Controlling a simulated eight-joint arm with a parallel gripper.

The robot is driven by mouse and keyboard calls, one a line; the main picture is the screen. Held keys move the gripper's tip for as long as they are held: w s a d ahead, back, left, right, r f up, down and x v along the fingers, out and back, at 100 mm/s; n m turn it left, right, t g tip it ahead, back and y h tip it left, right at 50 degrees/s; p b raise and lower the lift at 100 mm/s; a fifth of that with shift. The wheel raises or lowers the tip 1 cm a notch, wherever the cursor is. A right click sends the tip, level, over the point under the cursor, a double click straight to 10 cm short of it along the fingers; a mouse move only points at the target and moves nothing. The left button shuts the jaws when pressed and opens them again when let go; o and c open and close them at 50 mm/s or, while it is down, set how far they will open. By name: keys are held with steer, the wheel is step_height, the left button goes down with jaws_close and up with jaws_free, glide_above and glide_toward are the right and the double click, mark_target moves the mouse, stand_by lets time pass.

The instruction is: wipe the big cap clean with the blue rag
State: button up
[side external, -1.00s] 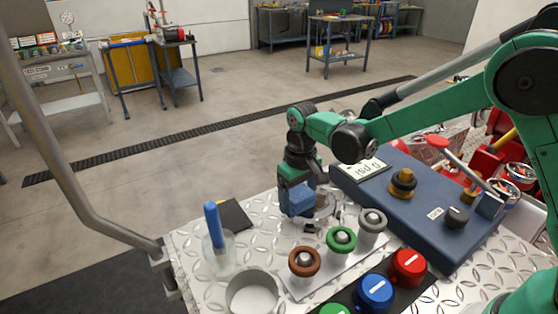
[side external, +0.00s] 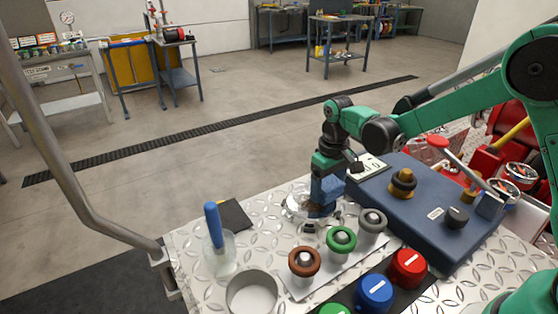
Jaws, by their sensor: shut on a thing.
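My gripper (side external: 325,180) points down at the back of the metal-plate bench top and is shut on the blue rag (side external: 325,191), which hangs below it as a dark blue block. Under and to the left of the rag is a silvery, round, shiny piece (side external: 297,205), likely the big cap. The rag overlaps its right side in this view, and I cannot tell whether they touch. The jaws themselves are small and partly hidden by the rag and the wrist.
A blue console (side external: 415,215) with knobs stands to the right. Brown (side external: 304,261), green (side external: 341,239) and grey (side external: 373,221) ringed pieces stand in front. A clear cup with a blue-handled tool (side external: 214,226) and a metal ring (side external: 252,293) are at left.

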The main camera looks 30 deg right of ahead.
mark_target(297, 209)
steer(key=shift+a, duration=3.8)
steer(key=shift+d, duration=3.55)
steer(key=shift+d+r, duration=0.1)
steer(key=shift+d, duration=0.2)
steer(key=shift+a+r, duration=0.1)
steer(key=shift+r, duration=3.8)
steer(key=shift+w, duration=0.1)
